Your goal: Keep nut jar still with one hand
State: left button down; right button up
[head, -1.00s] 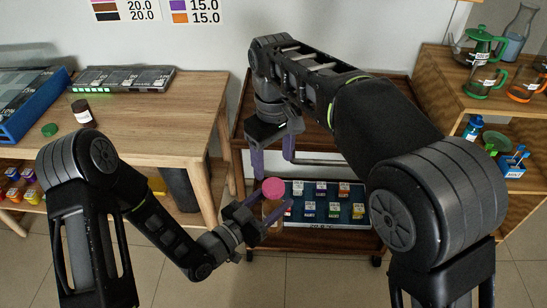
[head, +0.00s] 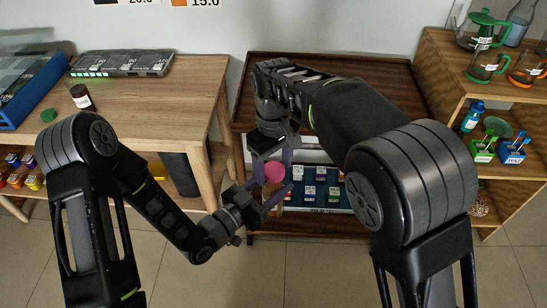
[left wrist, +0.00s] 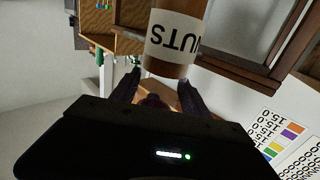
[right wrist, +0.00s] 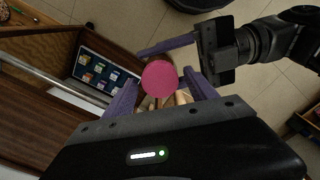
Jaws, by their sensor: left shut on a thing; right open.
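The nut jar has a round pink lid (head: 274,172) and, in the left wrist view, a brown body with a white label reading "NUTS" (left wrist: 174,38). My left gripper (head: 269,191) is shut on the jar's body from the left and holds it above the floor in front of the dark cart. My right gripper (head: 272,167) is above the jar, open, with its fingers on either side of the lid. In the right wrist view the pink lid (right wrist: 160,78) shows between the right fingers; contact with the lid cannot be told. The jar's lower body is hidden in the head view.
The dark wooden cart (head: 350,66) stands behind the jar, with a panel of small labelled items (head: 320,188) on it. A wooden table (head: 150,105) with a brown bottle (head: 82,97) and green lid (head: 48,115) is at left. A shelf (head: 440,60) with jugs is at right.

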jog(key=shift+c, duration=0.3)
grip_shut()
dwell(0.5)
jog(key=shift+o, duration=1)
grip_release()
jog(key=shift+r, duration=0.1)
notch_tip(320, 180, up, 7)
jog(key=shift+r, duration=0.15)
